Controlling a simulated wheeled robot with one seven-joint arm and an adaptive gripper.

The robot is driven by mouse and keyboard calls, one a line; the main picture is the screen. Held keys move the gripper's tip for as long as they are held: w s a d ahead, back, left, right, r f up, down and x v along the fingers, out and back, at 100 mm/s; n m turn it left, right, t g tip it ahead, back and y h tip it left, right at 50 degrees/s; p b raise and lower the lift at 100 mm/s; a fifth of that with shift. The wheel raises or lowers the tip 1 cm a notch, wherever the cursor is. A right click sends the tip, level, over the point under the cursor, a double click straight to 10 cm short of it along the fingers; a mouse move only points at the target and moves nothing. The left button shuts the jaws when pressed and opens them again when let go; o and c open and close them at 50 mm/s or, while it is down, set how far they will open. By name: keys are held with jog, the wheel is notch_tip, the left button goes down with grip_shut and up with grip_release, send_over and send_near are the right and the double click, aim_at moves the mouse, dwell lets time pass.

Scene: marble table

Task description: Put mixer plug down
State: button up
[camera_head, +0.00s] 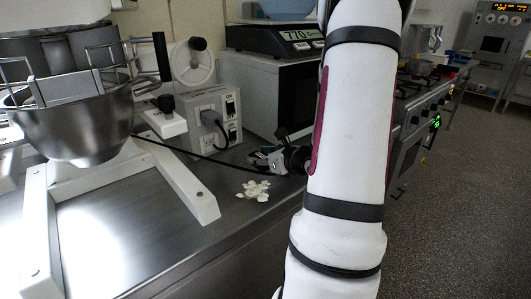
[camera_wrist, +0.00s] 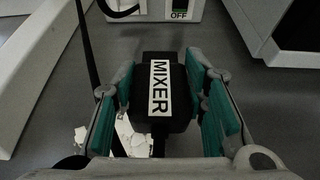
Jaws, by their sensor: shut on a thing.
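The mixer plug (camera_wrist: 183,103) is a black block with a white MIXER label, seen in the wrist view. It sits between the teal pads of my gripper (camera_wrist: 162,78), which is shut on it. In the head view my gripper (camera_head: 266,158) is low over the metal worktop (camera_head: 235,222), in front of the socket box. Whether the plug touches the worktop cannot be told. A black cable (camera_wrist: 88,60) runs past the left finger; in the head view it stretches from the mixer side toward my gripper.
White scraps (camera_head: 254,190) lie on the worktop below my gripper. A scale (camera_head: 275,38) sits on a steel appliance behind.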

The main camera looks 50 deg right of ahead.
jog(key=w+d, duration=0.2)
jog(key=d, duration=0.1)
jog(key=w+d, duration=0.2)
jog(key=d, duration=0.1)
jog(key=w+d+f, duration=0.1)
jog(key=w+d, duration=0.1)
jog(key=d, duration=0.1)
jog(key=shift+d, duration=0.3)
jog(key=shift+f+b, duration=0.3)
jog(key=shift+f, duration=1.45)
jog(key=shift+f, duration=0.1)
jog(key=o, duration=1.3)
jog(key=shift+f, duration=0.1)
jog(key=shift+r, duration=0.25)
jog(key=p+v, duration=0.1)
jog(key=v, duration=1.1)
jog(key=shift+s+a+f, duration=0.1)
